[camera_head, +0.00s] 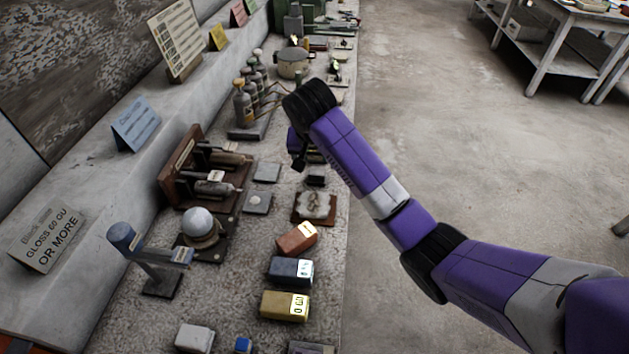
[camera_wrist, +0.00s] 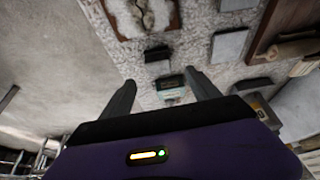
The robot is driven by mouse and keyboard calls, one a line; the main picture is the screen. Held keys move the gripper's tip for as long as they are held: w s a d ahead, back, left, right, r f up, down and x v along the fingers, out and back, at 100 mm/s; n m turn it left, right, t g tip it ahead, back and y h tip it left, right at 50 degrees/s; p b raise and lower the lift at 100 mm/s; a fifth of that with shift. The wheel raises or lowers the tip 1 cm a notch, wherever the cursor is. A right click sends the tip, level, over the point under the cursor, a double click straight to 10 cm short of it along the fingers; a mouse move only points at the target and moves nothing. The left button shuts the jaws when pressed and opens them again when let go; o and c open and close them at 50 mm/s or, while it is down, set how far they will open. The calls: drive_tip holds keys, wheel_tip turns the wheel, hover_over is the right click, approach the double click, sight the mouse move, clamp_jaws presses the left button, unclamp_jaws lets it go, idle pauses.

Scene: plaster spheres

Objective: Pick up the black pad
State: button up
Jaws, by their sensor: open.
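A small black pad (camera_head: 315,176) lies on the speckled bench just behind the brown board with a pale rough slab. I take it to be the dark flat piece (camera_wrist: 158,53) in the wrist view, beyond my fingertips. My gripper (camera_wrist: 160,82) is open, with nothing held between its two fingers. A small grey-teal piece with a dark top (camera_wrist: 170,83) shows in the gap between the fingers, below them. In the head view my gripper is largely hidden by my wrist, above the bench near the pad.
The brown board (camera_head: 316,220) is in front of the pad. Two grey tiles (camera_head: 267,172) lie to its left, near a brown wooden rack (camera_head: 178,178). Red, blue and yellow blocks (camera_head: 285,304) are nearer. Bottles (camera_head: 243,108) stand farther back. Open floor lies right of the bench edge.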

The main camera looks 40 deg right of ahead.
sight(317, 171)
drive_tip(key=x, duration=0.4)
drive_tip(key=p+x, duration=0.1)
drive_tip(key=x, duration=0.2)
drive_tip(key=shift+s+d+f, duration=0.15)
drive_tip(key=shift+f, duration=0.3)
drive_tip(key=c, duration=1.4)
